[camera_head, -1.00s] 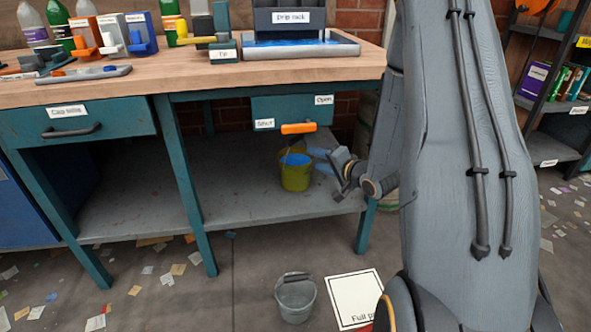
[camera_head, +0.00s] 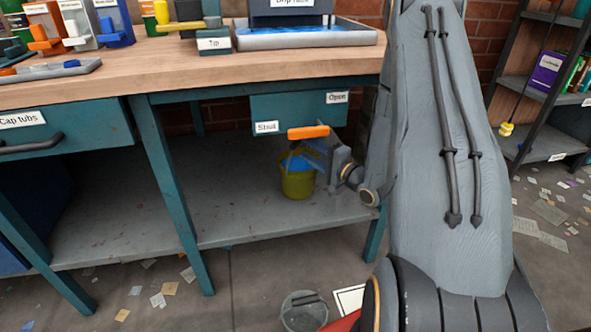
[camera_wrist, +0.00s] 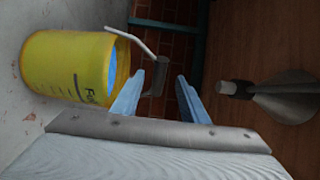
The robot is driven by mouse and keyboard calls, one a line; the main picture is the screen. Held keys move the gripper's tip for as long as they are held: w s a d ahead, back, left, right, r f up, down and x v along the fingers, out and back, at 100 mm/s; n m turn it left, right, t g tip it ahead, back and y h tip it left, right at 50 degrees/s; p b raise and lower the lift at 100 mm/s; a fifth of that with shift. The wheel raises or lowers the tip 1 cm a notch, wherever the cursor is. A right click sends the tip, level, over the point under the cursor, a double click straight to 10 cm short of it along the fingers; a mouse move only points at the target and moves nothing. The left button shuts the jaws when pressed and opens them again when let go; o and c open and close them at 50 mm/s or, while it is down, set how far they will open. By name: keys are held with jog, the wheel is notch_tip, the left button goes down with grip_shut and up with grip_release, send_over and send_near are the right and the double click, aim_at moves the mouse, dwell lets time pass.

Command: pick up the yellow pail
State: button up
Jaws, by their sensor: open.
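The yellow pail (camera_head: 299,185) stands upright on the grey lower shelf, below the orange lever, with blue inside it. In the wrist view the pail (camera_wrist: 66,66) fills the left side, turned sideways by the camera, with dark lettering on its wall. Its bail ends in a dark grip (camera_wrist: 156,78) that shows between my fingers in the picture; I cannot tell whether they touch it. My gripper (camera_head: 318,152) is at the pail's upper right, overlapping its rim in the head view. Its blue fingers (camera_wrist: 170,72) are apart.
The orange lever (camera_head: 308,132) on a teal panel hangs just above my gripper. A teal bench leg (camera_head: 374,236) is at the right. A grey pail (camera_head: 302,314) stands on the floor in front. The shelf (camera_head: 130,215) is clear to the left.

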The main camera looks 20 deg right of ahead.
aim_at(301, 143)
jog(key=b+x, duration=0.1)
jog(key=x, duration=0.3)
jog(key=d+b+x, duration=0.1)
jog(key=x, duration=0.1)
jog(key=shift+w+f+b, duration=0.1)
jog(key=shift+b, duration=0.25)
grip_shut()
dwell(1.0)
